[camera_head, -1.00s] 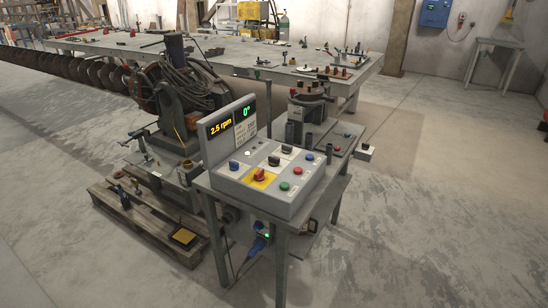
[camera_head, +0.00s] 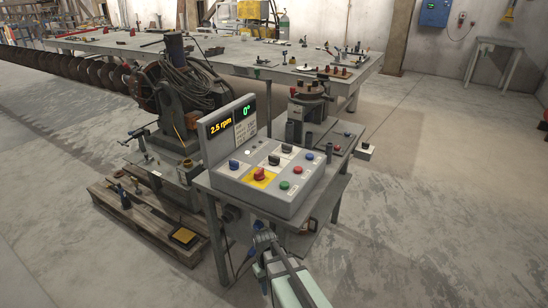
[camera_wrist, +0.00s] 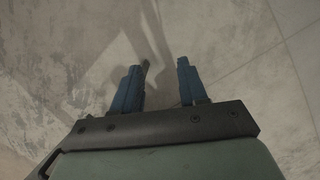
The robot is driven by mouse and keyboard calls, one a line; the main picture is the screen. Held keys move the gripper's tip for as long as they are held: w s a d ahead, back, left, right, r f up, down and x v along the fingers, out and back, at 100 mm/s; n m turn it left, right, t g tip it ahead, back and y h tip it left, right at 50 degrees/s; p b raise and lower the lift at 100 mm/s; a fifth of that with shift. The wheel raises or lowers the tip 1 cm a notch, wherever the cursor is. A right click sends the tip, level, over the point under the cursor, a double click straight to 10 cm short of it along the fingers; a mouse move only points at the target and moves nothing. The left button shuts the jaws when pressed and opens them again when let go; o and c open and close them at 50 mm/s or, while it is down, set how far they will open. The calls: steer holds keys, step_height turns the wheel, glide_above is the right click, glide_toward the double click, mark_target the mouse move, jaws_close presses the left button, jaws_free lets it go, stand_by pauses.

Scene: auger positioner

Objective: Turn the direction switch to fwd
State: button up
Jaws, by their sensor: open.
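The grey control box (camera_head: 262,196) stands on a metal stand, with several switches and buttons on its sloped top. Two black knobs, one nearer (camera_head: 274,160) and one farther (camera_head: 286,149), sit near the middle and back; a blue knob (camera_head: 234,165) is at the left. The labels are too small to read, so I cannot tell which is the direction switch or where it points. My gripper (camera_head: 264,238) is low in front of the box, apart from the knobs. In the wrist view its blue fingers (camera_wrist: 160,75) are open and empty over the floor.
A red emergency knob on a yellow plate (camera_head: 259,175), a green button (camera_head: 284,185) and a red button (camera_head: 297,170) share the panel. An upright display (camera_head: 229,125) reads 2.5 rpm and 0°.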

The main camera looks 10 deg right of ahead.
steer(key=w+a+r+n+t, duration=0.1)
steer(key=w+a+r+t, duration=0.15)
steer(key=w+r, duration=0.95)
step_height(320, 180, up, 35)
steer(key=n, duration=0.5)
glide_above(274, 157)
step_height(274, 157, down, 14)
steer(key=shift+w, duration=0.15)
jaws_close()
